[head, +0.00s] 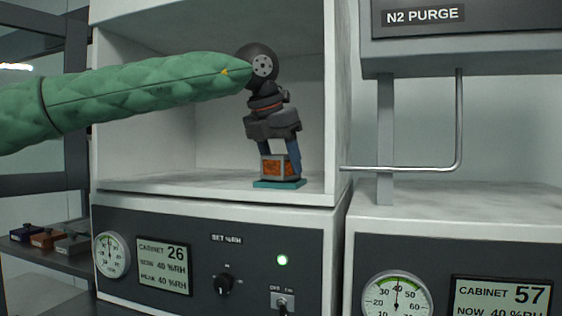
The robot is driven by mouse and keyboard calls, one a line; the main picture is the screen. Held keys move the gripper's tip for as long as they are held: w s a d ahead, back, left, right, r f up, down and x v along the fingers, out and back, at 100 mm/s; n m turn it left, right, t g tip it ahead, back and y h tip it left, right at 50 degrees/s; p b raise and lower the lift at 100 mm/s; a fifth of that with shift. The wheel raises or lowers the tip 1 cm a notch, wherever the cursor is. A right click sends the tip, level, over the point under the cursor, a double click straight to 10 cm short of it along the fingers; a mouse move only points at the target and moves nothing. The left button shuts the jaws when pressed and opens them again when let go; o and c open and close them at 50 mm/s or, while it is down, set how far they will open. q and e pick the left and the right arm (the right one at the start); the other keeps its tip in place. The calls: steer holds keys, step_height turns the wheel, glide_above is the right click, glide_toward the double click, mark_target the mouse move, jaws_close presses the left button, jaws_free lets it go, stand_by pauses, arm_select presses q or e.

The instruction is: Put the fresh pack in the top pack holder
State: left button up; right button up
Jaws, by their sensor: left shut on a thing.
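My left gripper (279,156) reaches into the open cabinet from the left and points down. Its blue fingers are shut on a small pack (280,168), a grey-framed box with an orange grainy face. The pack is upright just over a flat teal piece (280,184) on the cabinet floor. The pack's lower edge looks to be at the teal piece, but I cannot tell whether it touches. I cannot tell for sure whether the teal piece is a pack holder. My right gripper is out of view.
The cabinet (220,200) has a white floor and side walls close on the right. Below it is a panel reading CABINET 26 (164,265), with a lit green lamp (282,260). A bent metal rail (459,120) stands at right. Small dark, brown and grey blocks (47,238) sit on a shelf at left.

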arm_select(q)
steer(key=shift+f, duration=0.15)
steer(key=o, duration=1.1)
steer(key=shift+c, duration=0.2)
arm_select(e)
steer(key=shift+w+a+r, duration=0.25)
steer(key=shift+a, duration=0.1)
